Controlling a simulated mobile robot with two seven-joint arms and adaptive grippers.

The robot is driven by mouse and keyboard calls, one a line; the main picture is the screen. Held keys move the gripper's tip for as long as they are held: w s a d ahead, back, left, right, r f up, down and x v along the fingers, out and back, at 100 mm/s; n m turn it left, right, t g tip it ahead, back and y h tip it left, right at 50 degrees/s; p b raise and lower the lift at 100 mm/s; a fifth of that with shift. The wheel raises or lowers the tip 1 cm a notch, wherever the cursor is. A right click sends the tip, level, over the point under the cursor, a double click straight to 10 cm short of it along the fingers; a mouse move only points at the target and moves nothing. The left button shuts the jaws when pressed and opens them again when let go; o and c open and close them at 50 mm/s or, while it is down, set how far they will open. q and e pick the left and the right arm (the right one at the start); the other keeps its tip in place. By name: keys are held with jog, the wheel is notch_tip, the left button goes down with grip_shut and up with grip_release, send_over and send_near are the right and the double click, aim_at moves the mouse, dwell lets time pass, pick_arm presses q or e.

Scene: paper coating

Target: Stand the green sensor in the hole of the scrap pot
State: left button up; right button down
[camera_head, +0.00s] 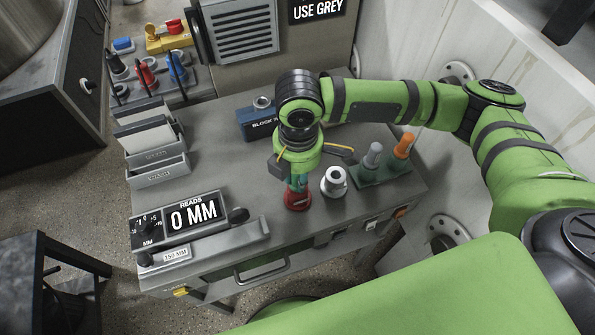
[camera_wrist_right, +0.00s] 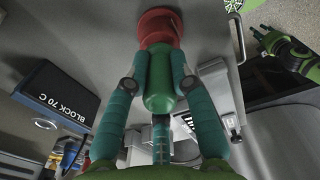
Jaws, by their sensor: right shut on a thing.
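The green sensor (camera_wrist_right: 159,85) is a short green cylinder in the right wrist view. My right gripper (camera_head: 297,184) is shut on it, with a teal finger on each side. The red pot (camera_head: 297,203) stands on the bench right under the fingers; I take it for the scrap pot, though no label is readable. In the right wrist view the sensor's far end meets the red pot (camera_wrist_right: 158,22). The pot's hole is hidden, so I cannot tell how deep the sensor sits. My left gripper (camera_wrist_right: 260,36) seems to show small in the right wrist view, its jaws unclear.
A white pot (camera_head: 334,186) stands close right of the red one. A green stand (camera_head: 378,176) holds a grey and an orange tool. The dark blue block (camera_head: 258,125) is behind. The gauge (camera_head: 193,222) stands front left. Card holders (camera_head: 157,169) line the left edge.

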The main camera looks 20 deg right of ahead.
jog(key=shift+f, duration=0.35)
jog(key=c, duration=1)
grip_release()
notch_tip(320, 180, up, 12)
jog(key=shift+r, duration=0.1)
